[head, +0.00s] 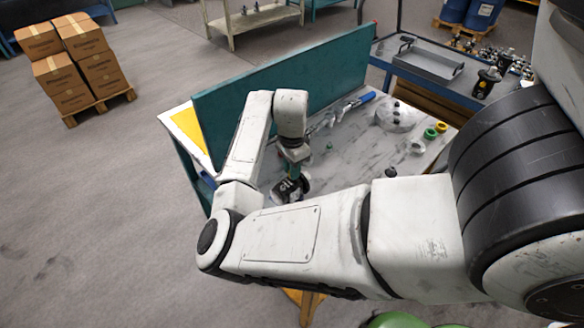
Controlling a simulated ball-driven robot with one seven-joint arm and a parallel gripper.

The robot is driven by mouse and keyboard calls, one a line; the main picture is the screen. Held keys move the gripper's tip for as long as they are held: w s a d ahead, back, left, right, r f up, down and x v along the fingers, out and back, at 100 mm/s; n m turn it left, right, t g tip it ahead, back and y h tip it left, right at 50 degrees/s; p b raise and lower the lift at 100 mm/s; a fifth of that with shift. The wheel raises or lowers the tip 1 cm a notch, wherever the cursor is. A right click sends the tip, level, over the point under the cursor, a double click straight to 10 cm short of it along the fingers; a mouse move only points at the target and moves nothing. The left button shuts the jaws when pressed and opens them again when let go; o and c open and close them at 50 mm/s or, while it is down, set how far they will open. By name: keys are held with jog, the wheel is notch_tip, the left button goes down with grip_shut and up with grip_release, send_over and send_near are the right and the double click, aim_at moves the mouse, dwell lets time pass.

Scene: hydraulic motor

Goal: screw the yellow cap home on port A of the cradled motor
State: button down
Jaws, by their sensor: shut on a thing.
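My gripper (294,172) points down over the work table, below my white wrist. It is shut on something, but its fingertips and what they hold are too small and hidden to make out. A dark, rounded body with white lettering, probably the motor (288,189), lies right below it, partly behind my forearm. I cannot tell whether gripper and motor touch. The cradle, port A and any cap on it cannot be made out. A yellow ring-shaped piece (441,127) lies at the table's right side; I cannot tell whether it is a cap.
A teal panel (290,85) stands along the table's back. On the table (350,165) are a green ring (429,134), a pale ring (417,147), a round plate (397,117), a blue-handled tool (362,99) and a small green piece (329,146). A blue bench (455,85) stands behind.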

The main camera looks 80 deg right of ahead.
jog(key=c, duration=1.2)
grip_release()
jog(key=shift+f, duration=0.1)
jog(key=shift+r+p, duration=0.6)
jog(key=shift+r+n+p, duration=0.25)
jog(key=shift+n+p, duration=0.65)
jog(key=shift+p, duration=0.1)
jog(key=shift+s+n+p, duration=0.1)
jog(key=shift+n+p, duration=0.7)
jog(key=n, duration=0.3)
jog(key=shift+f, duration=0.35)
jog(key=n, duration=0.4)
